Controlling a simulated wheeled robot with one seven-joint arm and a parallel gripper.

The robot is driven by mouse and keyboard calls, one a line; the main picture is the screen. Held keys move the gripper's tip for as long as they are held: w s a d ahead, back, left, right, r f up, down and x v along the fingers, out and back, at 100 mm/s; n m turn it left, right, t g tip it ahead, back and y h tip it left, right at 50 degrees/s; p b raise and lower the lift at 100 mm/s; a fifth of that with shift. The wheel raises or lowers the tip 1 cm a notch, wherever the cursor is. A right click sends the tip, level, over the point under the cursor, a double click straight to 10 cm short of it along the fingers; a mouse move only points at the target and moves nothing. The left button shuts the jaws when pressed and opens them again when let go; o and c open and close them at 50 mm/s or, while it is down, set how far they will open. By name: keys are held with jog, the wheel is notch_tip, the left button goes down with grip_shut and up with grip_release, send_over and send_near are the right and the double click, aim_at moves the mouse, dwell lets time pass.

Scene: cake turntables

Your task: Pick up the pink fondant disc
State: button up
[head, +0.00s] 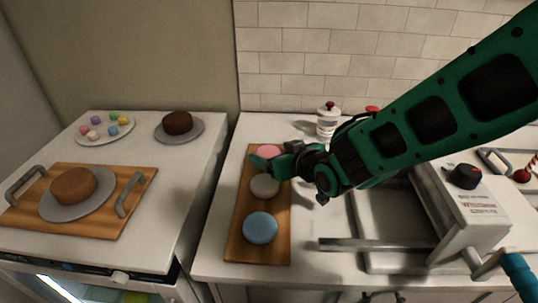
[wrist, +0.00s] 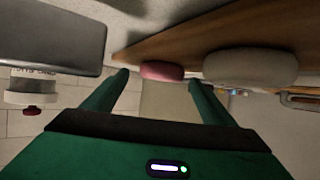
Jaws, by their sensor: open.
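The pink fondant disc (head: 268,151) lies at the far end of a narrow wooden board (head: 243,222). In the head view my gripper (head: 272,161) hangs over the board beside it and partly covers the disc. In the wrist view the pink disc (wrist: 162,70) shows just beyond the fingertips, between the two green fingers (wrist: 157,80). The fingers are apart and nothing is held between them. A white disc (head: 265,186) and a blue disc (head: 260,228) lie nearer on the same board; the white one is beside the pink disc in the wrist view (wrist: 250,66).
A white canister with a red knob (head: 327,122) stands behind the board. A grey sink (head: 385,230) and a white machine with a black knob (head: 466,205) are to the right. On the left counter are a brown cake (head: 74,186), a dark cake (head: 177,122) and a plate of colored pieces (head: 104,139).

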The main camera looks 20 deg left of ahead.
jog(key=shift+w+a+f, duration=0.25)
jog(key=shift+w+a, duration=0.1)
jog(key=shift+a, duration=0.05)
jog(key=shift+c, duration=0.6)
jog(key=c, duration=1.1)
